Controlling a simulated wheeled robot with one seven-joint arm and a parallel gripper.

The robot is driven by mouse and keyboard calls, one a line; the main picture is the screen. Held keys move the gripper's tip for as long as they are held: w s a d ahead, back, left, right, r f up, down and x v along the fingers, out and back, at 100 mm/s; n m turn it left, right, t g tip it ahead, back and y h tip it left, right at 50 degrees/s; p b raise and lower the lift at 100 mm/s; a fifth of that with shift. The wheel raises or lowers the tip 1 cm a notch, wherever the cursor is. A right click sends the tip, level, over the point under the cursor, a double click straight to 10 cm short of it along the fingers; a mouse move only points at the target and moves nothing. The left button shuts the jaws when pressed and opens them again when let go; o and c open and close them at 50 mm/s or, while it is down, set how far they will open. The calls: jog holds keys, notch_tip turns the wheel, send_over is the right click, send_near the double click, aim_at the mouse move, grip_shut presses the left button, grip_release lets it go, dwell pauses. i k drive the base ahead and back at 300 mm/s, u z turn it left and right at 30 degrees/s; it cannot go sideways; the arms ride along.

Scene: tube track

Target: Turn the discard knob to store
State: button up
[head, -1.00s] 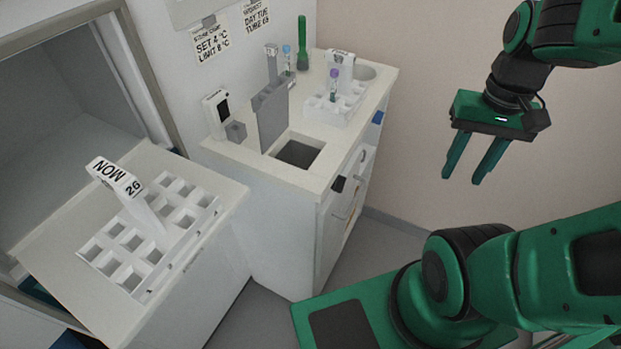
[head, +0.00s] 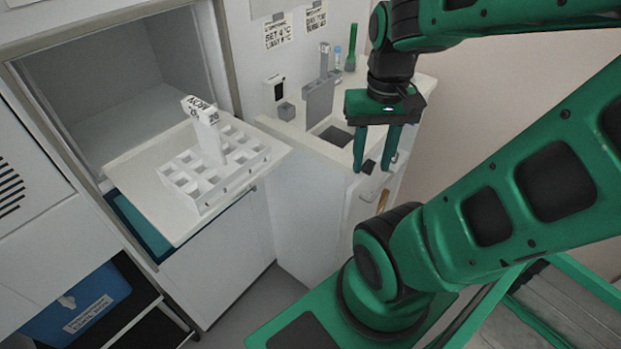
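A small black knob (head: 369,167) sits at the top of the front face of the white cabinet, below the square opening in its top; I take it to be the discard knob. Its setting cannot be read. My gripper (head: 370,171) points down with its two green fingers apart. In the picture the fingertips lie on either side of the knob, with no visible contact; the depth between them is unclear. The gripper and arm hide part of the cabinet top behind.
A white rack (head: 205,200) with a label post stands on the pull-out shelf (head: 140,172) at left. A grey upright plate (head: 319,101) stands beside the square opening (head: 336,136). A green tube (head: 351,48) is at the back. Drawer handles (head: 383,201) are below the knob.

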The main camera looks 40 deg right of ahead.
aim_at(367, 167)
jog(key=u, duration=0.3)
jog(key=k, duration=1.8)
jog(key=z, duration=0.8)
jog(key=i, duration=1.7)
